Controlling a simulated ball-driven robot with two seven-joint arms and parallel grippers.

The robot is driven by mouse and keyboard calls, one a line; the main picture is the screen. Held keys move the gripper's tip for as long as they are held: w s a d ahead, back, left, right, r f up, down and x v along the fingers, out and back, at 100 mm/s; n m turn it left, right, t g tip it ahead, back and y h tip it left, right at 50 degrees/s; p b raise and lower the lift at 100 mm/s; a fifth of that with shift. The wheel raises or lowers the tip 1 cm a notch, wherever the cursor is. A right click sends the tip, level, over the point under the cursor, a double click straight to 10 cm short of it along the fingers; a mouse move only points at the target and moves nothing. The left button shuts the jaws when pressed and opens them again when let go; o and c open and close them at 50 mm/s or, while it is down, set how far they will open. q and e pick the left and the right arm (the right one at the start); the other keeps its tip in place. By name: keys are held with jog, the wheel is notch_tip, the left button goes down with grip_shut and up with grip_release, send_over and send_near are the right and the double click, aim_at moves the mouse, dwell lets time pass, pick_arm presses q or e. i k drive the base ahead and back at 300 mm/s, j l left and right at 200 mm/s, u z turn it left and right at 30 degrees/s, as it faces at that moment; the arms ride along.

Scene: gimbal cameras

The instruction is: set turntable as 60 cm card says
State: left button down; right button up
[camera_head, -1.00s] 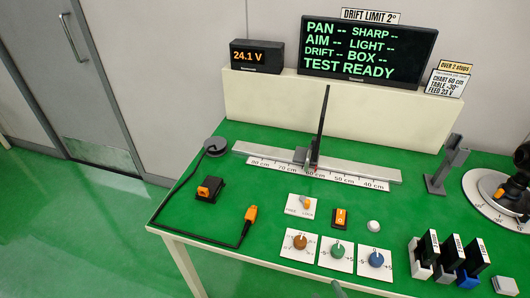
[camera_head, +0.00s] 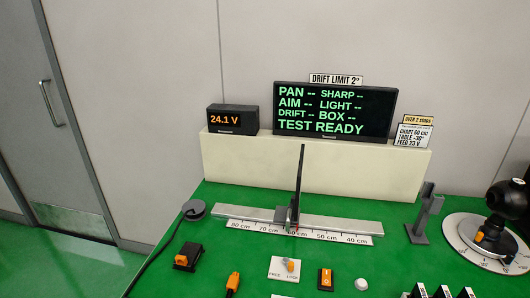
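The turntable (camera_head: 455,232) is a pale round disc with degree marks at the table's right edge, partly cut off by the frame. A black gimbal camera (camera_head: 507,200) stands on it, with an orange-tipped part (camera_head: 480,237) near the scale. The pointer reading is too small to tell. The white card (camera_head: 412,136) at the back right reads chart 60 cm, table 30° with what looks like a minus sign, feed 23 V. The thin dark chart (camera_head: 299,185) stands on the rail near the 60 cm mark. Neither of my grippers is in view.
The monitor (camera_head: 335,110) reads TEST READY, and the voltage display (camera_head: 233,119) reads 24.1 V. A grey post (camera_head: 424,215) stands left of the turntable. A lock knob (camera_head: 289,265), orange switch (camera_head: 326,278) and orange plug (camera_head: 232,283) are in front. A cable lies at left.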

aim_at(505, 250)
jog(key=z, duration=1.85)
